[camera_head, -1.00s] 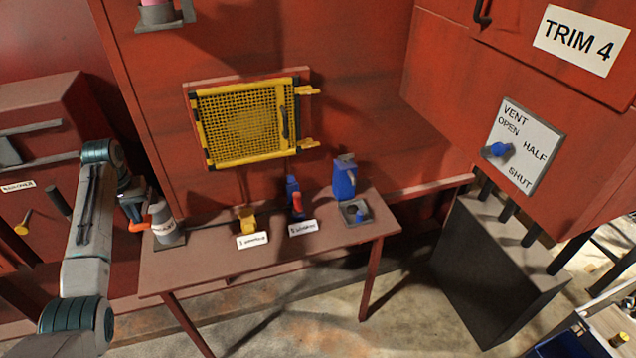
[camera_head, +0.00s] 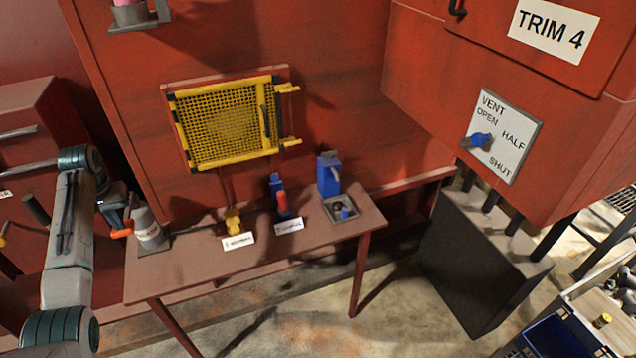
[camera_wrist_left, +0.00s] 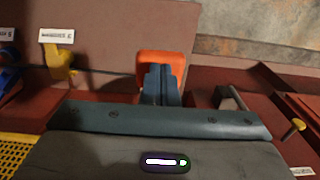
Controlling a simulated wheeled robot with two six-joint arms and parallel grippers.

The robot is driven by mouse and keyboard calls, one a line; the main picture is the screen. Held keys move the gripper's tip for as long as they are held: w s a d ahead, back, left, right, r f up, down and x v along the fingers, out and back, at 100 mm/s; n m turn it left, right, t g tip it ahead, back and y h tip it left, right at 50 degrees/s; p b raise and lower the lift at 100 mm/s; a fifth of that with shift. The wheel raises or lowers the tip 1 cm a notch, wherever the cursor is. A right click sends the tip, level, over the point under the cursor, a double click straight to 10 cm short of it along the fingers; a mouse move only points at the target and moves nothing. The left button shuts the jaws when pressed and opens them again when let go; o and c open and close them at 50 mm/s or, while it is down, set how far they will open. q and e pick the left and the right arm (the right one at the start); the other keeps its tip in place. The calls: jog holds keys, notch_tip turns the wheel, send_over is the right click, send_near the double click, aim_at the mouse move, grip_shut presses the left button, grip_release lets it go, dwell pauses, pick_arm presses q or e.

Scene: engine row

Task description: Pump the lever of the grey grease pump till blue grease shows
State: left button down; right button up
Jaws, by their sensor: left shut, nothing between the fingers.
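The grey grease pump (camera_head: 148,230) stands upright at the left end of the brown bench. Its orange lever end (camera_head: 122,230) sticks out on the pump's left side. My left gripper (camera_head: 116,214) is shut and empty, close above the lever. In the left wrist view the shut fingertips (camera_wrist_left: 160,84) lie in front of the orange lever end (camera_wrist_left: 162,62); I cannot tell whether they touch. The grey pump body cannot be made out in that view. I see no blue grease at the pump. My right gripper is out of view.
The bench (camera_head: 185,270) also carries a yellow item (camera_head: 233,222), a blue item with a red handle (camera_head: 279,197) and a blue item (camera_head: 329,174) behind a small tray. A yellow mesh guard (camera_head: 222,122) is on the red wall behind. A red cabinet stands left.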

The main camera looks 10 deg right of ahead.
pick_arm(q)
jog(key=shift+f+b, duration=0.4)
jog(key=shift+f, duration=1.55)
jog(key=shift+r+p, duration=0.8)
jog(key=shift+r, duration=0.7)
jog(key=shift+w+r, duration=0.1)
jog(key=shift+r, duration=1.1)
